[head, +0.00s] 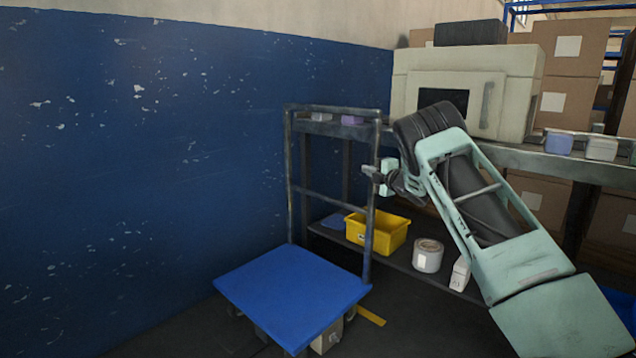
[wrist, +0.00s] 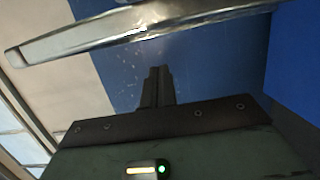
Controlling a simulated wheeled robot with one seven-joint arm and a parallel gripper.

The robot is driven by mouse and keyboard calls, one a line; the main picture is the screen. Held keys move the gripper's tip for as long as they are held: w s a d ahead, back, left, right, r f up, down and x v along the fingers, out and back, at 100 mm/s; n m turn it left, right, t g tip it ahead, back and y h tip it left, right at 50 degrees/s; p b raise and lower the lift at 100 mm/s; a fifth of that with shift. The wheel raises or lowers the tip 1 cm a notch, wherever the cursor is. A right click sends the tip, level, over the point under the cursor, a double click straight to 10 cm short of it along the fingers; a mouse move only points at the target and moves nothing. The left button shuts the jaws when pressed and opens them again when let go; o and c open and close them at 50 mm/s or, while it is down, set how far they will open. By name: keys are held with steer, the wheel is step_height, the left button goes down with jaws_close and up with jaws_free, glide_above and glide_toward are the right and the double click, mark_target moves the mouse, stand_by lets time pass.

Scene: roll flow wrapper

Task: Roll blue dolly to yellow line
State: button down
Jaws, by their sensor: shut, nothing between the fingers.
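The blue dolly (head: 292,292) stands on the dark floor by the blue wall, with a flat blue deck and an upright grey metal handle frame (head: 290,180) at its back edge. A short piece of yellow line (head: 370,315) shows on the floor just right of the deck; the rest is hidden. My gripper (head: 369,173) is at the right post of the handle frame, shut and empty. In the wrist view the closed fingers (wrist: 157,86) point toward a metal bar (wrist: 130,36) crossing above them, with a gap visible. The deck shows at right (wrist: 296,70).
A workbench (head: 520,157) with a lower shelf stands behind the dolly, bearing a pale machine (head: 465,90). A yellow bin (head: 378,235) and a white tub (head: 428,256) sit on the shelf. A small carton (head: 327,337) shows by the dolly's front right corner. The blue wall (head: 150,170) borders the left.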

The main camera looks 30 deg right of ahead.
steer(key=s+p, duration=0.2)
steer(key=s, duration=0.8)
steer(key=shift+d, duration=0.2)
steer(key=a+m+g+h, duration=0.1)
steer(key=a+m+g, duration=0.6)
steer(key=a, duration=1.8)
steer(key=s+a+m+y, duration=0.1)
steer(key=s+a+m, duration=0.2)
steer(key=s+a, duration=0.55)
steer(key=s+a+f+m+g+y, duration=0.15)
steer(key=s+a+g, duration=0.55)
steer(key=s+a, duration=0.9)
steer(key=s+g+h, duration=0.2)
steer(key=s+g, duration=0.2)
steer(key=s, duration=1.7)
step_height(320, 180, up, 34)
steer(key=w+p, duration=0.1)
steer(key=p, duration=3.3)
steer(key=shift+a+f+p, duration=0.15)
steer(key=shift+p, duration=0.25)
